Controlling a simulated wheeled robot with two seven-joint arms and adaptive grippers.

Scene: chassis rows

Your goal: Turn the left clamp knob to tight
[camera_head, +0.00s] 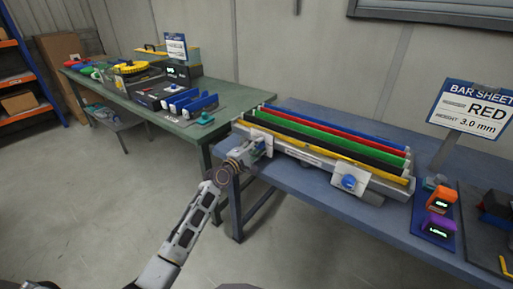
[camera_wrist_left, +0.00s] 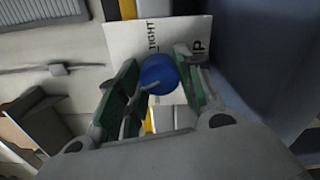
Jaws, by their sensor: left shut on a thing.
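The chassis fixture (camera_head: 290,152) lies on the blue bench, with colored bars along it. My left gripper (camera_head: 260,148) reaches its left end, where it covers most of the left clamp knob. In the left wrist view the blue left clamp knob (camera_wrist_left: 158,72) sits between the green-padded fingers of my left gripper (camera_wrist_left: 160,88), which is shut on it. Behind the knob is a white label plate (camera_wrist_left: 125,38) with the word TIGHT and part of another word. A small grey pointer shows on the knob; its exact setting is unclear. My right gripper is out of view.
A second blue knob (camera_head: 348,182) sits on a white plate at the fixture's right end. A sign (camera_head: 472,108) reads BAR SHEET, RED, 3.0 mm. Orange and purple devices (camera_head: 440,222) stand at right. A green bench (camera_head: 190,130) with parts stands behind left. The floor at front left is clear.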

